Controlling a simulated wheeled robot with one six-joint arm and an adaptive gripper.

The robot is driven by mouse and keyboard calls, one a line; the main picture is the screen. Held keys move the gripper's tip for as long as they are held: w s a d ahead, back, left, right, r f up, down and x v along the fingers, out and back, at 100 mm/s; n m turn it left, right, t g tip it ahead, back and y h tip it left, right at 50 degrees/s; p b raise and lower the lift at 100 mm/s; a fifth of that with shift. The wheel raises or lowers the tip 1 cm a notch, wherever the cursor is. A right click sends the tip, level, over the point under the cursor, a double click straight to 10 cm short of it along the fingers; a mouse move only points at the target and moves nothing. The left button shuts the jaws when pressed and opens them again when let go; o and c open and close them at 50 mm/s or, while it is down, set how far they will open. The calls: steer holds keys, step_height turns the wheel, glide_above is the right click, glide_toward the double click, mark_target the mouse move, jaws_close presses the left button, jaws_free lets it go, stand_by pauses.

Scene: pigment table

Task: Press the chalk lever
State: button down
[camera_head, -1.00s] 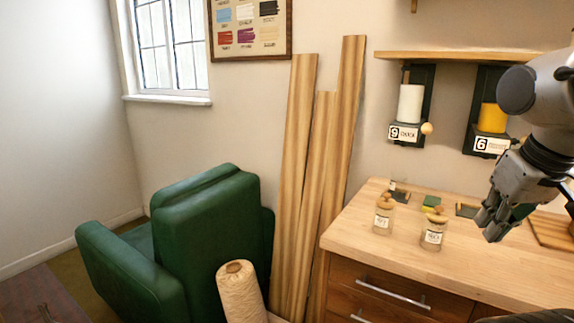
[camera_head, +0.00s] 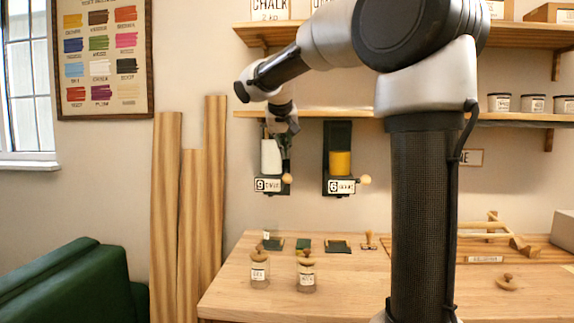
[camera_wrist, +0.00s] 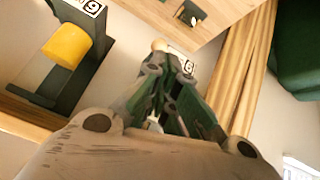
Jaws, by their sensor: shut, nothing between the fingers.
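The chalk dispenser hangs on the wall with a white cylinder (camera_head: 271,157) and a label (camera_head: 267,185) reading 9. Its lever ends in a round wooden knob (camera_head: 287,178) at the label's right side. My gripper (camera_head: 286,150) points down at the dispenser's right side, above the knob, shut and empty. In the wrist view my gripper (camera_wrist: 164,62) has its fingertips close to the wooden knob (camera_wrist: 158,45); I cannot tell whether they touch. The fingers partly hide the dispenser and its label (camera_wrist: 187,66) there.
A second dispenser with a yellow cylinder (camera_head: 340,163) and label 6 hangs to the right. A wooden shelf (camera_head: 245,114) runs just above. Below, the table (camera_head: 235,290) holds two corked jars. Tall planks (camera_head: 212,190) lean at the left.

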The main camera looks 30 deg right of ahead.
steer(key=r+m, duration=0.2)
steer(key=r, duration=0.1)
steer(key=w+d+r+m+t, duration=0.1)
steer(key=r, duration=0.1)
steer(key=shift+w+r+h, duration=0.1)
steer(key=shift+r+h, duration=0.05)
steer(key=shift+h, duration=0.25)
glide_above(287, 178)
steer(key=w, duration=0.1)
steer(key=f, duration=0.7)
steer(key=shift+d+f, duration=0.35)
step_height(287, 178, down, 2)
steer(key=shift+s+f, duration=0.1)
steer(key=shift+s, duration=0.05)
steer(key=shift+f, duration=0.65)
steer(key=shift+a+f, duration=0.1)
